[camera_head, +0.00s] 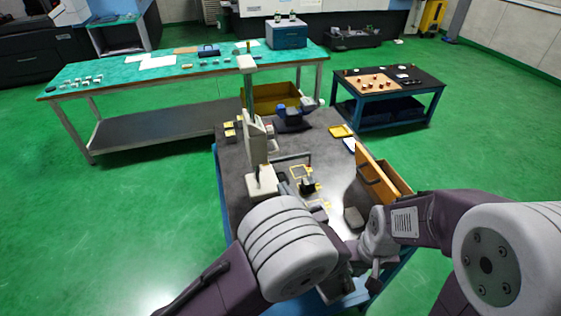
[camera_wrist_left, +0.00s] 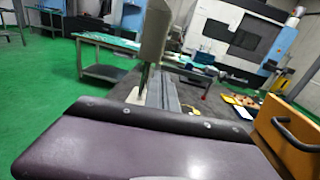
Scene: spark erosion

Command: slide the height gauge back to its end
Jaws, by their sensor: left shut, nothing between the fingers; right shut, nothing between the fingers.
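The height gauge (camera_head: 254,130) is a tall pale column with a wide foot. It stands upright on the left part of the dark worktable (camera_head: 235,165). In the left wrist view its column (camera_wrist_left: 154,40) rises beside a long grey rail (camera_wrist_left: 162,92). My left gripper (camera_head: 318,209) is shut and empty, mostly hidden behind its own wrist, nearer the camera than the gauge's foot and apart from it as far as I can tell. My right gripper (camera_head: 374,274) is shut and empty near the worktable's front right edge. The fingers do not show in the left wrist view.
A small dark block (camera_head: 308,186) sits by yellow floor-style marks. A blue-and-dark device (camera_head: 292,118) and yellow trays (camera_head: 341,131) lie farther back. A long green-topped bench (camera_head: 130,80) stands behind.

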